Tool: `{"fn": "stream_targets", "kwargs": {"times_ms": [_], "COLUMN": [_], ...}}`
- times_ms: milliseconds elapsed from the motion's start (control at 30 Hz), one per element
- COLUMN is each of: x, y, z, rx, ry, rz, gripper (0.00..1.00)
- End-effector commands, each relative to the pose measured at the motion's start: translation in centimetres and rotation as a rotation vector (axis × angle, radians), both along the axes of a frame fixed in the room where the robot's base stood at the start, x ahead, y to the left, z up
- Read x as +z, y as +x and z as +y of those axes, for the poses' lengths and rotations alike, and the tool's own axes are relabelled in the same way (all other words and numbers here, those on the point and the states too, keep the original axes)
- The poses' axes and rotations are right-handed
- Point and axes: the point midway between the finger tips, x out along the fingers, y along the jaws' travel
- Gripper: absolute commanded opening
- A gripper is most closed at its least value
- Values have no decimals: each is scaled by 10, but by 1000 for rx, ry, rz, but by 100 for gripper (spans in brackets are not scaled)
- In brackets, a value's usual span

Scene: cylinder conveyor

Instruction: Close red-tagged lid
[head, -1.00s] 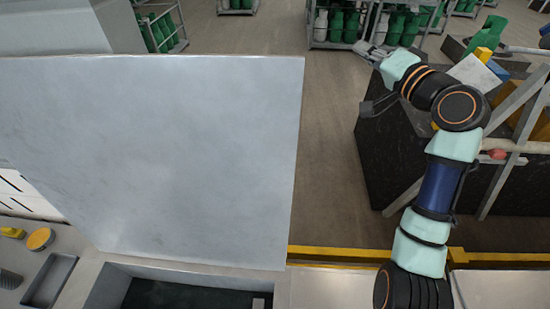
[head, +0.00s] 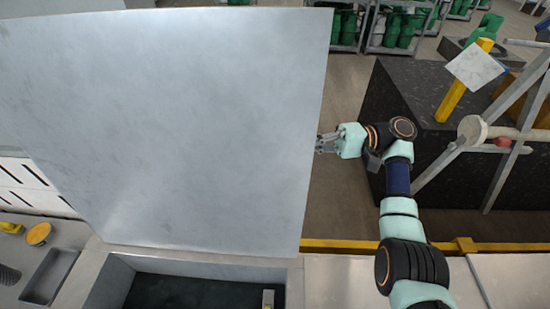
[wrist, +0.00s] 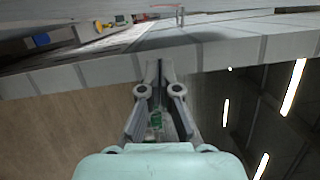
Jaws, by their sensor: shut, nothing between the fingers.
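The lid (head: 180,120) is a large grey flat panel that stands raised above an open bin (head: 200,270) in the head view. I cannot make out a red tag on it. My gripper (head: 320,144) is shut and empty, at the lid's right edge about halfway up. The fingertips look very close to that edge; I cannot tell whether they touch it. In the wrist view my shut fingers (wrist: 159,66) point at a long grey edge that crosses the picture, probably the lid's.
A black block (head: 410,110) with a yellow post (head: 458,95) and grey frame bars stands right of my arm. A yellow rail (head: 345,246) runs below. Racks with green cylinders (head: 400,28) stand at the back. A small tray (head: 48,277) lies lower left.

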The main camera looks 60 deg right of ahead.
Motion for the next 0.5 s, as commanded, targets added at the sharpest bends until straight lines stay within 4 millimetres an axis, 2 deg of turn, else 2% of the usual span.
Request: {"fn": "stream_targets", "kwargs": {"times_ms": [300,500], "x": [3,6], "y": [49,34], "z": [51,73], "rx": [1,-3], "ry": [-1,-2], "rz": [1,0], "gripper": [0,0]}}
